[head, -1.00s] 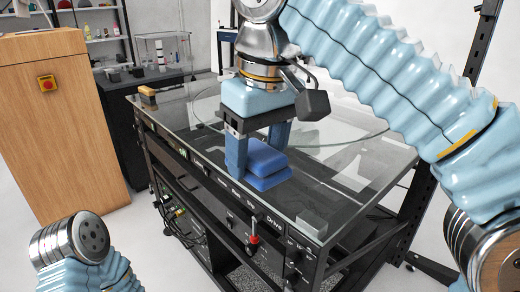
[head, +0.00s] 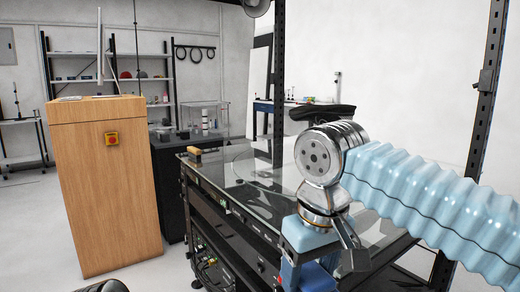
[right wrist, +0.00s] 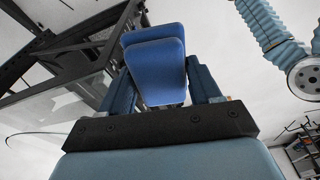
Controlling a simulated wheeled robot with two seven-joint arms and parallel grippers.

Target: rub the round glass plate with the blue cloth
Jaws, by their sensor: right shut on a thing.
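The blue cloth (right wrist: 156,62) shows as a folded pad between the fingers of my right gripper (right wrist: 160,85) in the right wrist view. The right gripper is shut on it. In the head view this gripper (head: 310,272) is low at the near side of the table, its fingers partly cut off by the frame, and the cloth is mostly hidden there. The round glass plate (head: 262,182) lies flat on the table beyond the gripper, partly hidden by my right arm. The cloth appears apart from the plate. My left gripper is not in view.
The glass-topped table (head: 222,178) has a dark frame. A small yellow-brown block (head: 195,155) sits at its far left corner. A wooden cabinet (head: 108,190) with a red button stands to the left. A black post (head: 278,85) rises behind the table.

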